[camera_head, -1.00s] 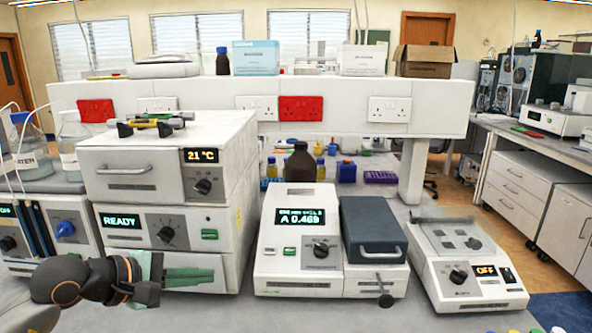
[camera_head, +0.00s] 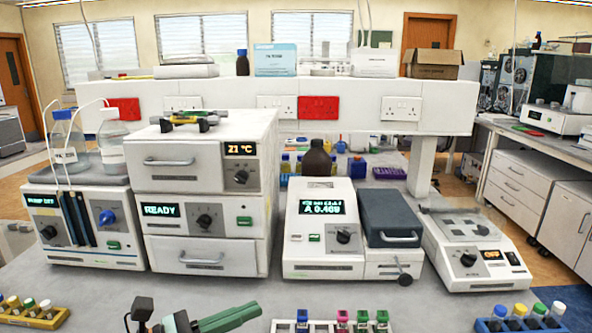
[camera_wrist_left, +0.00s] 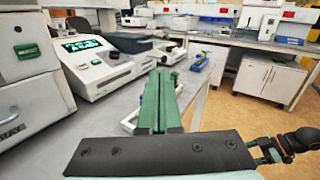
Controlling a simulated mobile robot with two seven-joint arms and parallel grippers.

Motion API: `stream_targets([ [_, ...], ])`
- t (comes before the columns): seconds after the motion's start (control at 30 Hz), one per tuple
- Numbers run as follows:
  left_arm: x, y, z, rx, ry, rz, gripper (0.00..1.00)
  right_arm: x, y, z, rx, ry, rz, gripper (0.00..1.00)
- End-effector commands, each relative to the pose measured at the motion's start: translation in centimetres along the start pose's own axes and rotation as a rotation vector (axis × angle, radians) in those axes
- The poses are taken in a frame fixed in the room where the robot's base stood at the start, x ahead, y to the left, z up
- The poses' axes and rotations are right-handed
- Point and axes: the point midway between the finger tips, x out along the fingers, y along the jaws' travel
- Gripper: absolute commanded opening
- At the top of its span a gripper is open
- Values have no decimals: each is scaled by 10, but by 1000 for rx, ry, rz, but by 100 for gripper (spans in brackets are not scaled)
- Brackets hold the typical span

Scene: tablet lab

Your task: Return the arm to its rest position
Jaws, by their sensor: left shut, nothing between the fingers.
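My left gripper (camera_head: 230,318) is low in the head view, at the bottom edge left of centre, with its green fingers together and pointing right. In the left wrist view its green fingers (camera_wrist_left: 160,100) lie side by side, closed, with nothing between them. It is over the front part of the bench (camera_head: 110,285), apart from the instruments. A part of an arm with a dark gripper-like end (camera_wrist_left: 290,145) shows at the right edge of the left wrist view; its jaws cannot be made out. My right gripper is not seen in the head view.
A vial rack (camera_head: 318,326) stands just right of the left gripper. Other racks stand at the front left (camera_head: 35,314) and front right (camera_head: 522,324). Behind are the stacked oven unit (camera_head: 208,212), the photometer (camera_head: 320,265) and a shaker showing OFF (camera_head: 475,265).

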Motion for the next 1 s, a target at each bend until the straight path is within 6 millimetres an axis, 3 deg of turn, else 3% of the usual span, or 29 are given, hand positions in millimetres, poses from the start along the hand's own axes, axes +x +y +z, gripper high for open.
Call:
stream_targets([
  [0.03,-2,-2,-7,-232,-86,29,0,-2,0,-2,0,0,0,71],
  [0.17,-22,12,-33,-852,-319,144,0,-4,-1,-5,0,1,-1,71],
  [0.27,-47,27,-77,-1329,-498,271,0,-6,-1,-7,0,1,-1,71],
  [0.37,-81,30,-141,-1797,-687,434,0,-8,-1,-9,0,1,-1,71],
  [0.5,-125,5,-232,-2319,-941,674,0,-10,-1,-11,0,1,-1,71],
  [0.6,-149,-27,-283,-2584,-1100,829,0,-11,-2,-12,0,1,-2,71],
  [0.67,-160,-45,-305,-2699,-1180,908,0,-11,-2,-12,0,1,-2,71],
  [0.7,-166,-56,-317,2715,1207,-938,0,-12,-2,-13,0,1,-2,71],
  [0.83,-176,-80,-338,2540,1169,-925,0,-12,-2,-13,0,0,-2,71],
  [1.0,-179,-87,-344,2492,1158,-919,0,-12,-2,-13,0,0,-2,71],
])
